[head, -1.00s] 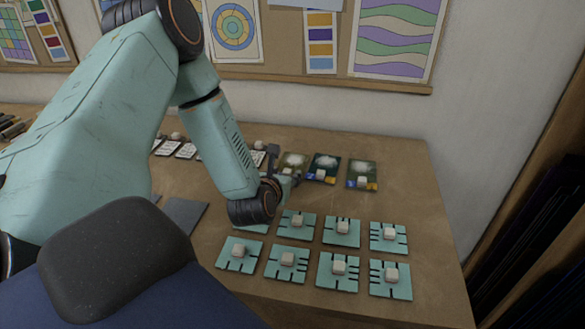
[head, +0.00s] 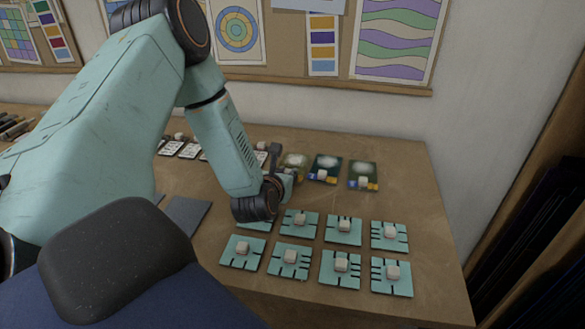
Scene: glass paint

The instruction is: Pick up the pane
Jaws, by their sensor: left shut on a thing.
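My left gripper (head: 285,181) is at the near edge of the leftmost of three dark picture panes. It is shut, and that pane (head: 295,162) seems to be what it holds, though the wrist hides the contact. I cannot tell whether the pane is off the table. My right gripper is out of view.
Several teal slotted plates with pale blocks, such as this one (head: 390,237), lie on the brown table (head: 415,190) in front. White cards (head: 190,151) lie behind my arm. A grey sheet (head: 186,215) lies at left. Bare table is at right.

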